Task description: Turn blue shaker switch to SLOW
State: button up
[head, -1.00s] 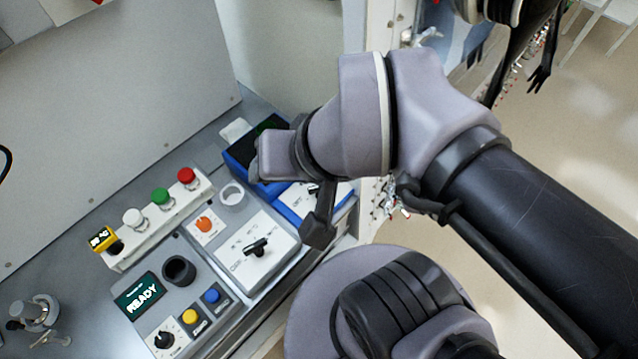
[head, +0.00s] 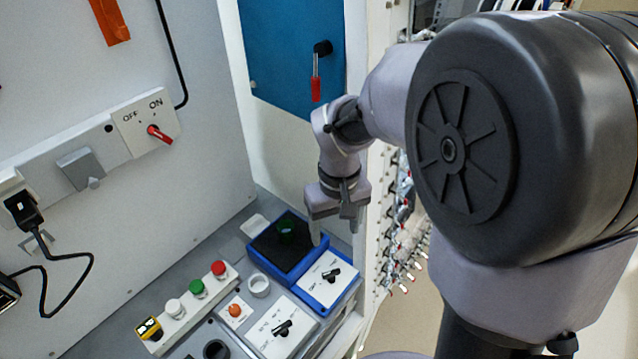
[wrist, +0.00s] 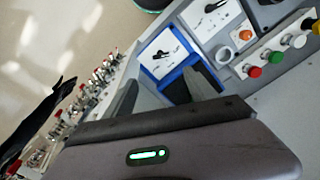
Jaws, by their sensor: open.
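The blue shaker (head: 298,262) stands at the right end of the bench, with a dark platform and a white front panel. Its black switch knob (head: 331,274) sits on that panel, and the lettering around it is too small to read. The shaker (wrist: 181,92) and its knob (wrist: 161,54) also show in the wrist view, just beyond the fingers. My gripper (head: 333,240) is open and empty, pointing down above the shaker's right part, apart from the knob. In the wrist view my gripper's two fingers (wrist: 163,88) are spread, and the right one hides part of the shaker.
Left of the shaker is another white panel with a black knob (head: 283,328), an orange knob (head: 235,310), and a strip with red, green and white buttons (head: 197,287). An OFF/ON wall switch (head: 160,134) is at left. A wall post with many fittings (head: 397,230) stands close at right.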

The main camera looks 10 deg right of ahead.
aim_at(331, 272)
notch_tip(331, 272, down, 17)
jog(key=b, duration=0.5)
jog(key=shift+w+a, duration=0.1)
jog(key=c, duration=1.4)
